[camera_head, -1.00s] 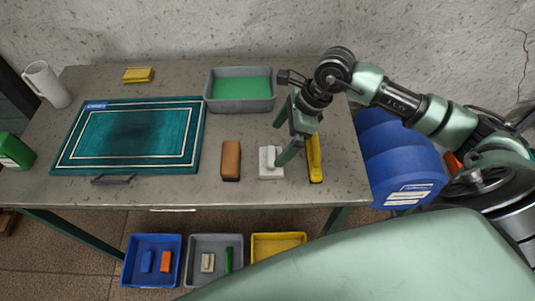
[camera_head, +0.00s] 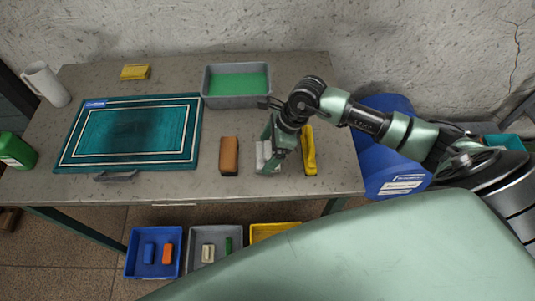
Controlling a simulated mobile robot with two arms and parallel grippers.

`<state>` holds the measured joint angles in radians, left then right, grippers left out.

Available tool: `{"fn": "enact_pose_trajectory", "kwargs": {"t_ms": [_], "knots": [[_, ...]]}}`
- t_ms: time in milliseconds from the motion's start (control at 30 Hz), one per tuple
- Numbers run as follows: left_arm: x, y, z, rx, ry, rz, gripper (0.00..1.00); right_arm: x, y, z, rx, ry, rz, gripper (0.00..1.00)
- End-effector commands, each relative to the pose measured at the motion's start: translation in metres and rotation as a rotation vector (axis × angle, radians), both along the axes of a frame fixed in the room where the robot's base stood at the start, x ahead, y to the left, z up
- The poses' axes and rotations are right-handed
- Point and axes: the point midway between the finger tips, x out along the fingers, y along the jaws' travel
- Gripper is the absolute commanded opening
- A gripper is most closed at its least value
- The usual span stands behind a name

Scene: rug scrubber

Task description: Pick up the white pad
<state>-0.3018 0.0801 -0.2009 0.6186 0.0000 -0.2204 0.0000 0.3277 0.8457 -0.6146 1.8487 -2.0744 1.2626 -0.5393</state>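The white pad (camera_head: 262,155) lies on the grey table, between a brown block and a yellow tool. My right gripper (camera_head: 270,146) is down at the pad, with its green fingers spread apart. One finger is toward the pad's back and the other is over its front right, hiding part of it. The pad still sits on the table. Contact between fingers and pad cannot be made out. My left gripper is not in view.
The brown block (camera_head: 229,155) stands left of the pad and the yellow tool (camera_head: 309,152) close on its right. A grey tray (camera_head: 237,101) with green inside is behind. A teal rug (camera_head: 185,145) lies at left. Bins, including a blue one (camera_head: 134,258), are below.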

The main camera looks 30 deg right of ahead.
Motion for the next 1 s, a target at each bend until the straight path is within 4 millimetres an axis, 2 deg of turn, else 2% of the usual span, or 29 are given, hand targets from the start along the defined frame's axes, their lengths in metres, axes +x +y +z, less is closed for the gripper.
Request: {"fn": "enact_pose_trajectory", "kwargs": {"t_ms": [33, 67, 367, 567, 767, 1000], "knots": [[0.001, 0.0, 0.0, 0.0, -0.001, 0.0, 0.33, 0.0, 0.0, 0.0, 0.0, 0.0, 0.0, 0.56], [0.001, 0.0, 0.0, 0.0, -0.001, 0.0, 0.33, 0.0, 0.0, 0.0, 0.0, 0.0, 0.0, 0.49], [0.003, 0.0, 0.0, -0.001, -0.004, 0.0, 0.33, 0.0, 0.0, 0.003, 0.001, -0.001, 0.0, 0.49], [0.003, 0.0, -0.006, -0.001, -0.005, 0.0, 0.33, 0.002, 0.0, 0.02, 0.001, -0.005, 0.0, 0.49], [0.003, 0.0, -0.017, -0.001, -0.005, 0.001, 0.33, 0.001, -0.001, 0.06, -0.001, -0.009, 0.002, 0.49], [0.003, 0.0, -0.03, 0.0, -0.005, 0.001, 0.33, 0.002, 0.0, 0.127, 0.001, -0.01, 0.0, 0.49]]}}
